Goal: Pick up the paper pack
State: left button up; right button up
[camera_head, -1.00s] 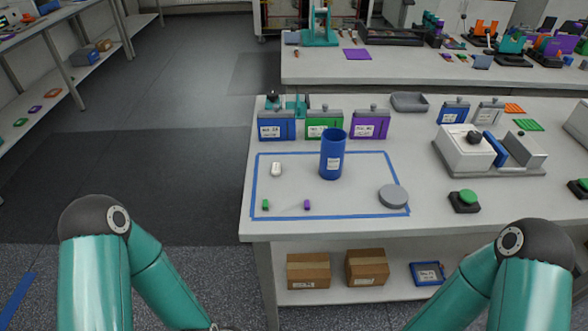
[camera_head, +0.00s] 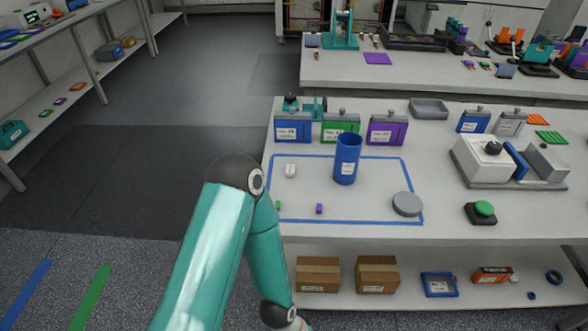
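My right arm and gripper are out of view.
Blue, green and purple labelled boxes (camera_head: 387,129) stand behind the taped area. A grey round lid (camera_head: 407,204) lies at its right front. A green button (camera_head: 483,209) and a white device (camera_head: 483,160) are farther right. Cardboard boxes (camera_head: 377,274) sit on the lower shelf.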

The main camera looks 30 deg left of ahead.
aim_at(290, 168)
jog(key=u, duration=0.1)
jog(key=k, duration=1.35)
jog(key=u, duration=0.85)
jog(key=i, duration=1)
jog(key=u, duration=0.05)
